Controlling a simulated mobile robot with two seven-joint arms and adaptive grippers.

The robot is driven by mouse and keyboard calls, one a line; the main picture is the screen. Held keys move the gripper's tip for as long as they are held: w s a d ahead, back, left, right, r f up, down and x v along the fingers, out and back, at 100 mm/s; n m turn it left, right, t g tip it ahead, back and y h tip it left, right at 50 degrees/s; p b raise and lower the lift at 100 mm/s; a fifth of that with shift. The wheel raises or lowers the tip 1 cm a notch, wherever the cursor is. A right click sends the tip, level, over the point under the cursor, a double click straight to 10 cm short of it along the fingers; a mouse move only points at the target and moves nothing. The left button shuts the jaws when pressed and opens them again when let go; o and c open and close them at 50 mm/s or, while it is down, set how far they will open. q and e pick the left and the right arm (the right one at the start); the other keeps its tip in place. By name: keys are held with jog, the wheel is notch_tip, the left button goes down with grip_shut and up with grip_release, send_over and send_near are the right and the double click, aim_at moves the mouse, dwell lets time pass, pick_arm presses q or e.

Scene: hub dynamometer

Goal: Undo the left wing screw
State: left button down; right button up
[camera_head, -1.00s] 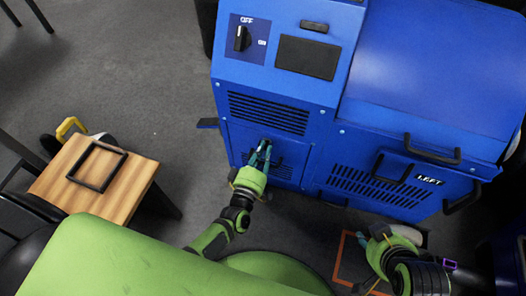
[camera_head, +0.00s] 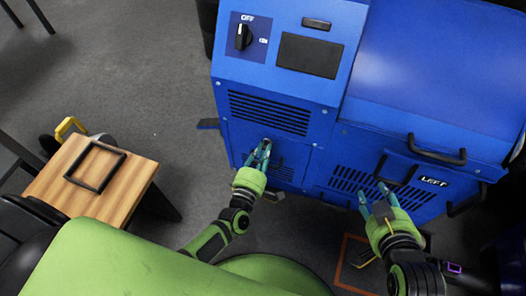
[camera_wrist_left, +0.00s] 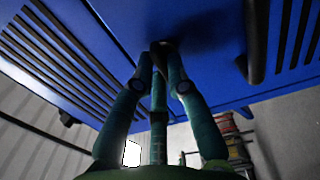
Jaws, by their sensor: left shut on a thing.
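My left gripper (camera_head: 262,147) is at the lower front panel of the blue machine, under the vent slats. In the left wrist view its fingers (camera_wrist_left: 160,62) come together on a small dark part at the panel, which I take to be the left wing screw (camera_wrist_left: 162,45). The fingers hide most of it, and its turn angle cannot be told. In the head view the screw is hidden by the gripper. My right gripper (camera_head: 374,191) is open and empty, with its fingers apart, in front of the machine's right vent.
The blue machine (camera_head: 400,85) fills the upper right, with a knob (camera_head: 243,37) at OFF. Dark handles (camera_head: 437,157) stick out near my right gripper. A wooden stand (camera_head: 98,205) bearing a black frame (camera_head: 95,166) is at left. Grey floor lies open between.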

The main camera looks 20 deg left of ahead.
dwell(0.3)
pick_arm(q)
jog(key=c, duration=1.2)
grip_release()
jog(key=s, duration=1.2)
jog(key=shift+a, duration=0.2)
